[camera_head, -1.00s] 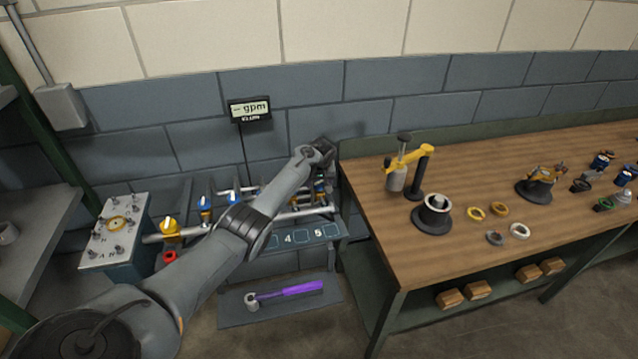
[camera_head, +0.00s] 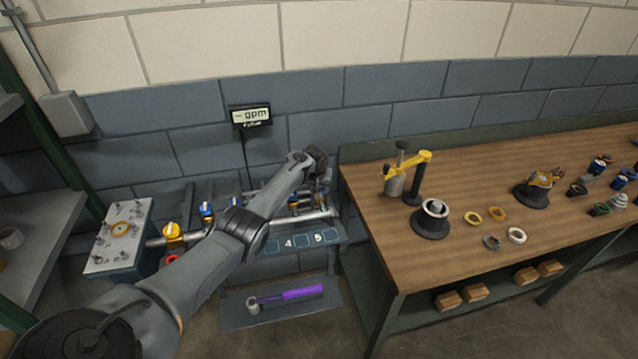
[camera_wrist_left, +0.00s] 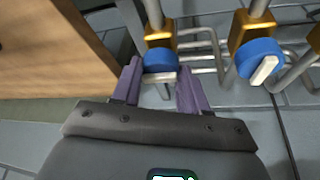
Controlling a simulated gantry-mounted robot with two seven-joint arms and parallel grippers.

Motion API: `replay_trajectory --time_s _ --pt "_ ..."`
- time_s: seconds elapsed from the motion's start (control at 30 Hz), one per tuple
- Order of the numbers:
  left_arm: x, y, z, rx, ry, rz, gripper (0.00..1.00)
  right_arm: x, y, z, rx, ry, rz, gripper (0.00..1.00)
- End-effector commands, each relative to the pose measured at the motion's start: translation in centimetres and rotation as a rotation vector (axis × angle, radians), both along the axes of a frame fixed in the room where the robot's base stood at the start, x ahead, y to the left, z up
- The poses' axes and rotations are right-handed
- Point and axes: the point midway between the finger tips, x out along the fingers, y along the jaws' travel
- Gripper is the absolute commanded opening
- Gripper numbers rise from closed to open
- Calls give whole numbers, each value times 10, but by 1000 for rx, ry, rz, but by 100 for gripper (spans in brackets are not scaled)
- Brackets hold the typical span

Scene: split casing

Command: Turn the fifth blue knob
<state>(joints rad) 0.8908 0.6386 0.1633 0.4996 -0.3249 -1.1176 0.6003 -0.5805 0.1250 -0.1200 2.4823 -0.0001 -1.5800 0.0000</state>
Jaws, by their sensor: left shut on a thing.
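A row of pipes with blue knobs stands by the wall, left of the bench. In the head view, blue knobs (camera_head: 206,208) show at its left part, and a numbered plate (camera_head: 302,241) with 4 and 5 readable runs along the front. My left arm reaches over the row to its right end, hiding part of it. In the left wrist view, my left gripper (camera_wrist_left: 158,80) has its purple fingers on either side of a blue knob (camera_wrist_left: 160,60) with a white handle, nearest the bench. Another blue knob (camera_wrist_left: 260,60) is to its right. My right gripper is not in view.
The wooden bench (camera_head: 450,280) stands close on the right, with tools and rings on it. A gpm display (camera_head: 250,116) hangs on the wall. A purple-handled tool (camera_head: 300,294) lies on a mat below.

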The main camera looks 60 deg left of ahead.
Motion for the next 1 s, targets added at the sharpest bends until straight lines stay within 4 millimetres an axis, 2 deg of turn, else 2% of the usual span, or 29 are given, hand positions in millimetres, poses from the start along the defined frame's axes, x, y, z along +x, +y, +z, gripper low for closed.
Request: replay_trajectory --time_s 0.3,0.33,0.47,0.77,1.0 --pt "0 0 0 1 -1 -21 13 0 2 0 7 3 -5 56" --pt "0 0 0 1 -1 -21 48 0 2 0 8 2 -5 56" --pt "0 0 0 1 0 -19 67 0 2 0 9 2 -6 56" --pt "0 0 1 1 0 -19 67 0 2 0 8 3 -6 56" --pt "-2 -4 15 1 -2 -19 67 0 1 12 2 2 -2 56"
